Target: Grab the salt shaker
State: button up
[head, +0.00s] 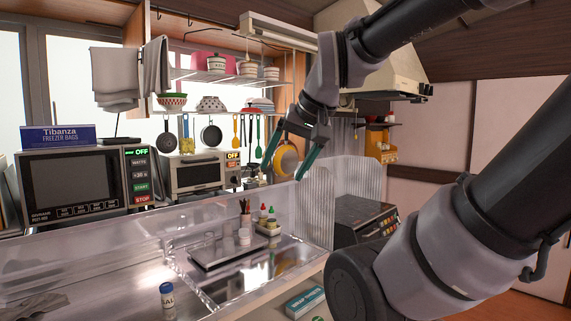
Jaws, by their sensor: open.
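The salt shaker (167,301) is a small white container with a blue cap and partly readable lettering. It stands upright on the metal counter at the bottom of the head view, left of centre. My gripper (283,174) is raised in the air near the middle of the view, up and to the right of the shaker. Its two green fingers are spread apart and point downward, with nothing held between them. A yellow pan (286,158) shows behind the fingers.
A clear plastic partition (100,249) runs behind the counter. A tray with small bottles (267,228) stands right of the shaker. A microwave (75,182) and toaster oven (197,173) are behind. A wrap box (305,302) lies lower right. Counter around the shaker looks clear.

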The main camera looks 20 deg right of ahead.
aim_at(166, 289)
jog(key=i+j, duration=0.1)
jog(key=j, duration=0.4)
jog(key=i+j, duration=0.1)
jog(key=j, duration=0.4)
jog(key=i+j, duration=0.1)
jog(key=j, duration=0.4)
jog(key=i+j+z, duration=0.1)
jog(key=j, duration=0.4)
